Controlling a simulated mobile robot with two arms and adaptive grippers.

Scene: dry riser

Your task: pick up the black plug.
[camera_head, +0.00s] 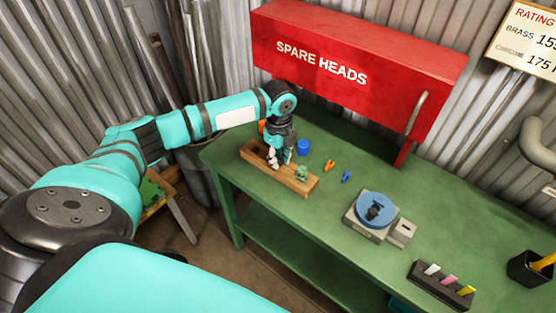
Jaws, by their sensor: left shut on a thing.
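My left gripper (281,157) points down over the wooden block (253,159) on the green bench. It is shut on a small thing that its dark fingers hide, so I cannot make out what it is. A small black piece (374,212) sits on the blue disc (385,203) of a grey device, apart from the gripper. I cannot tell whether this piece is the black plug. A green fitting (301,173) stands on the block just right of the gripper. My right gripper is out of view.
A blue cup (303,147), an orange clip (329,166) and a blue clip (347,176) are near the block. A red cabinet (360,60) overhangs the back of the bench. A dark holder (441,286) with coloured pieces is at the front right. Bare bench top lies between.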

